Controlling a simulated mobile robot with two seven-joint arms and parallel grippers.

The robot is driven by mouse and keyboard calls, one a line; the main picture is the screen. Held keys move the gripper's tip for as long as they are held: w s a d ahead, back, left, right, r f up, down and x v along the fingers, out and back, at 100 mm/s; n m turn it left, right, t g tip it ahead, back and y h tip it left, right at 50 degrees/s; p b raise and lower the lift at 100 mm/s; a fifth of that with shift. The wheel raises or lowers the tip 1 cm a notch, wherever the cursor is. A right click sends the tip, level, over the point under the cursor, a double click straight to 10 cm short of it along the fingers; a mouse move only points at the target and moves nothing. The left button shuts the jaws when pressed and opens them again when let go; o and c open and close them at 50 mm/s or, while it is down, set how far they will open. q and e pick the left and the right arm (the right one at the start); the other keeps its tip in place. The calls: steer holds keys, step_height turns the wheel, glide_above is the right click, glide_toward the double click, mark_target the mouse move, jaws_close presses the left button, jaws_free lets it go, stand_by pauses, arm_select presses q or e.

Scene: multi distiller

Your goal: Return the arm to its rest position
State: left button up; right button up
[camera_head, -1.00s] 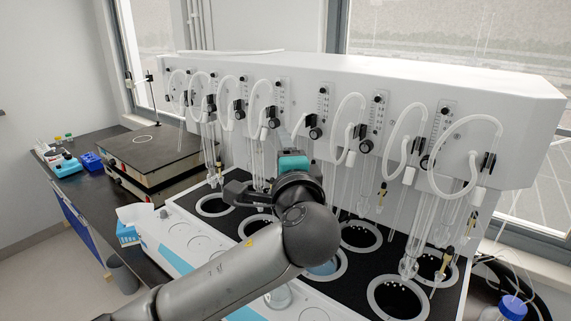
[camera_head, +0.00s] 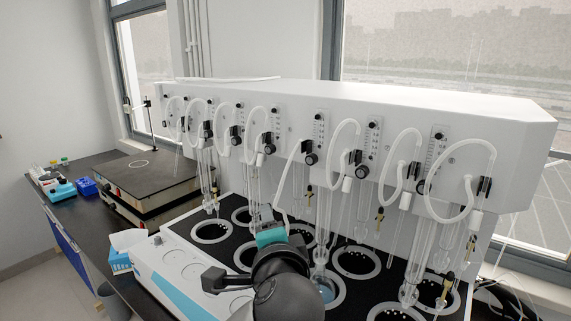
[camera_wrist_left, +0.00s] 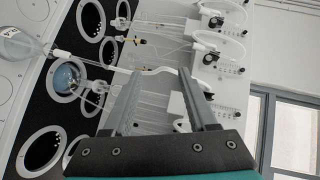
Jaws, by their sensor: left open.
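My left arm comes in at the bottom of the head view, with its dark wrist (camera_head: 285,285) and teal band (camera_head: 270,237) in front of the distiller's heating wells. The fingers are hard to see there. In the left wrist view my left gripper (camera_wrist_left: 158,78) is open, with its two grey fingers apart and nothing between them. The white multi distiller (camera_head: 360,105) stands beyond it, with hoses, knobs and glass tubes. A well with bluish glassware (camera_head: 325,288) is close to the right of the wrist; it also shows in the left wrist view (camera_wrist_left: 69,77). My right gripper is not in view.
A glass flask (camera_wrist_left: 18,45) shows at the left of the wrist view. Hanging glass tubes (camera_head: 365,200) stand near the arm. A hot plate (camera_head: 150,180), blue rack (camera_head: 87,187) and tissue box (camera_head: 122,250) are on the left bench. Windows are behind.

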arm_select(q)
steer(key=s+a+f+n+g+h, duration=0.1)
steer(key=s+a+f+n+g, duration=0.15)
steer(key=f, duration=0.35)
steer(key=s+a+f+n+g, duration=0.1)
steer(key=s+f+g, duration=0.15)
steer(key=f, duration=0.25)
steer(key=s+a+f+n+g+h, duration=0.1)
steer(key=s+a+f+n+g, duration=0.3)
steer(key=s+f, duration=0.6)
steer(key=s+a+f+n+g, duration=0.3)
steer(key=s+a+f+n, duration=0.3)
steer(key=s, duration=0.7)
step_height(320, 180, down, 31)
steer(key=s+m+g+b, duration=0.1)
steer(key=s+m+b, duration=0.1)
steer(key=b, duration=0.6)
steer(key=s+a+f+b, duration=0.1)
steer(key=s+f+b, duration=0.2)
steer(key=s+f, duration=0.4)
steer(key=s+a+f+g+b, duration=0.1)
steer(key=s+f+b, duration=0.3)
steer(key=s+f, duration=0.4)
step_height(320, 180, down, 5)
steer(key=shift+a+f, duration=0.2)
steer(key=shift+a, duration=0.1)
